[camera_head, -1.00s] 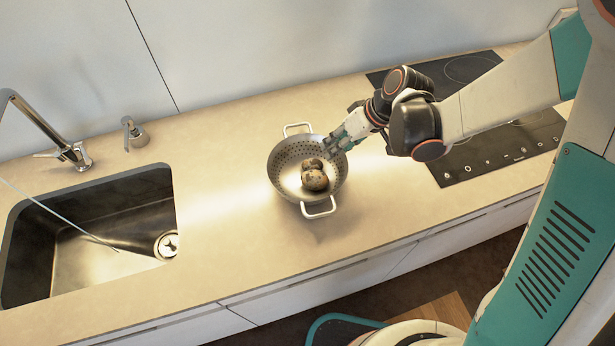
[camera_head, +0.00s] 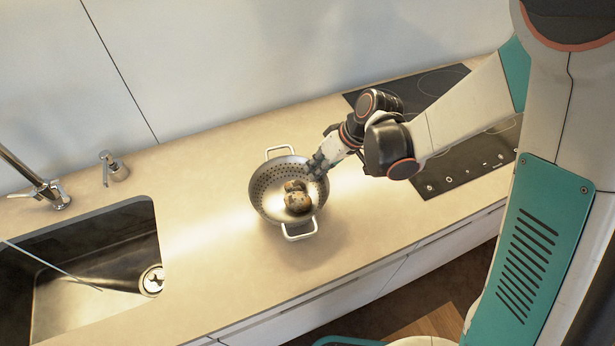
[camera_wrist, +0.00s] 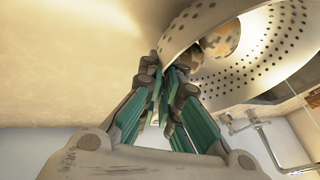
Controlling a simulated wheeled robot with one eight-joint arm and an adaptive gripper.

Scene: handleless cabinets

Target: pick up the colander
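The colander (camera_head: 262,192) is a round metal bowl with holes and two white loop handles. It stands upright on the beige counter, with brownish, potato-like items (camera_head: 297,199) inside. My gripper (camera_head: 318,166) is at the colander's upper right rim, between the two handles. In the wrist view, the colander's perforated wall (camera_wrist: 275,60) fills the upper right. My gripper's fingers (camera_wrist: 168,75) are close together there, with the rim between their tips. They look shut on it; the exact contact is partly hidden by the fingers.
A sink (camera_head: 85,290) with a faucet (camera_head: 45,190) is at the left, with a soap dispenser (camera_head: 113,168) behind it. A black cooktop (camera_head: 455,160) lies right of the colander under my arm. The counter (camera_head: 205,200) left of the colander is clear.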

